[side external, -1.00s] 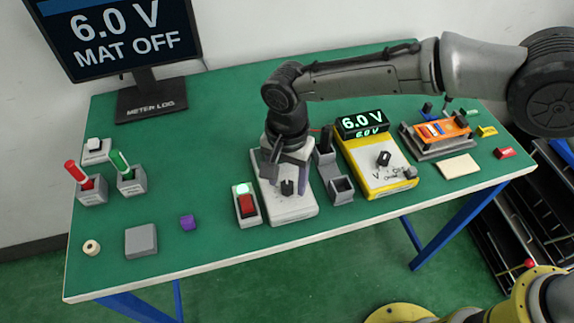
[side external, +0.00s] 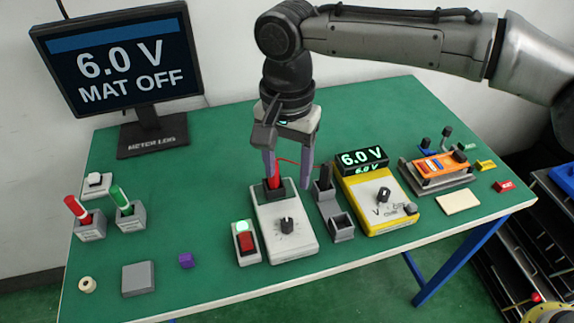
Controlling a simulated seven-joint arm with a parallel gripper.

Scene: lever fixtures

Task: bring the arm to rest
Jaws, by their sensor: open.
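My gripper (side external: 290,180) is open and points down above the back end of a white box with a black knob (side external: 287,226). Its two fingers stand apart on either side of the box's dark back part, with a red piece (side external: 275,174) showing near the left finger. A thin red wire runs near the fingers. I cannot tell whether a finger touches the red piece. My arm reaches in from the upper right.
A red switch with a lit green lamp (side external: 246,243) stands left of the white box. A yellow meter (side external: 375,201) reading 6.0 V stands right. An orange device (side external: 440,166), red and green handles in grey holders and a monitor (side external: 122,62) stand around.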

